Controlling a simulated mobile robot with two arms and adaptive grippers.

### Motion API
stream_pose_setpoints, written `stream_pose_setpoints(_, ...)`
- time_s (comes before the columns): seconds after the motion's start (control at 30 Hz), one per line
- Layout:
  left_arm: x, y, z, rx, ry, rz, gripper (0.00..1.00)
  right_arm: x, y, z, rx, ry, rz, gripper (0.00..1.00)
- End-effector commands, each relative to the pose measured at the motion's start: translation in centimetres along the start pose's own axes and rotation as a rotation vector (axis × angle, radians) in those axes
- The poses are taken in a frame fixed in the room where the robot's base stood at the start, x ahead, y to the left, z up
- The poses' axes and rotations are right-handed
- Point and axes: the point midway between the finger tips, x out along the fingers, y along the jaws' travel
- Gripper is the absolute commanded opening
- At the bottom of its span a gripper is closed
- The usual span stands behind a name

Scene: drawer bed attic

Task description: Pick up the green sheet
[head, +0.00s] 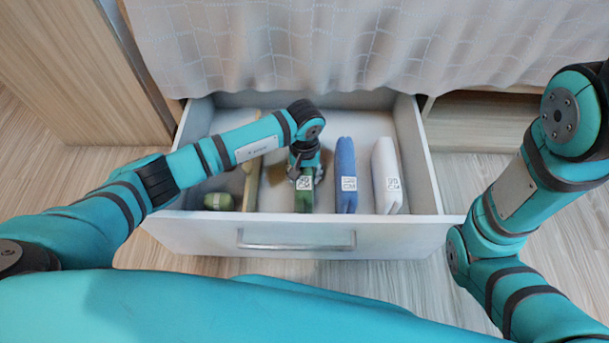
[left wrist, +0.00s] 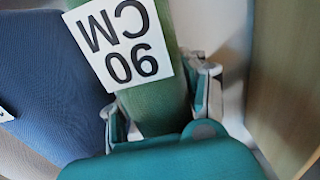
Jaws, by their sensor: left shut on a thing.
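The green sheet (head: 304,200) stands in the open drawer (head: 190,233), with a label on its front end. It also shows in the left wrist view (left wrist: 158,105), with a white label reading "90 CM". My left gripper (head: 303,176) reaches down into the drawer over the sheet. In the left wrist view its fingers (left wrist: 160,100) lie on both sides of the sheet and are shut on it. The far part of the sheet is hidden behind my left arm in the head view. My right arm shows at the right, but its gripper is out of view.
A blue folded sheet (head: 346,176) stands close to the right of the green one, and a white one (head: 386,178) stands further right. A rolled green item (head: 219,201) lies at the left, beside a wooden divider (head: 251,187). A bed cover (head: 370,45) hangs behind the drawer.

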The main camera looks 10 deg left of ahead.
Motion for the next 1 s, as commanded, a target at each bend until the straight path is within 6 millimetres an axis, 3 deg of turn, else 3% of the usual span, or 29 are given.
stream_pose_setpoints(0.13, 0.0, 0.0, 0.0, 0.0, 0.0, -0.001, 0.0, 0.0, 0.0, 0.0, 0.0, 0.0, 0.0, 0.21)
stream_pose_setpoints(0.43, -0.7, 0.0, -0.1, 0.0, 0.003, 0.001, 0.0, 0.5, 0.1, 0.2, 0.0, -0.001, 0.0, 0.21)
stream_pose_setpoints(0.73, -6.6, 0.0, -0.2, 0.001, 0.004, 0.001, 0.0, 4.4, 0.9, 1.5, -0.001, 0.003, -0.001, 0.21)
stream_pose_setpoints(1.0, -10.5, -0.1, 0.0, 0.001, 0.003, 0.001, 0.0, 3.1, 1.6, 4.6, 0.008, -0.09, 0.027, 0.21)
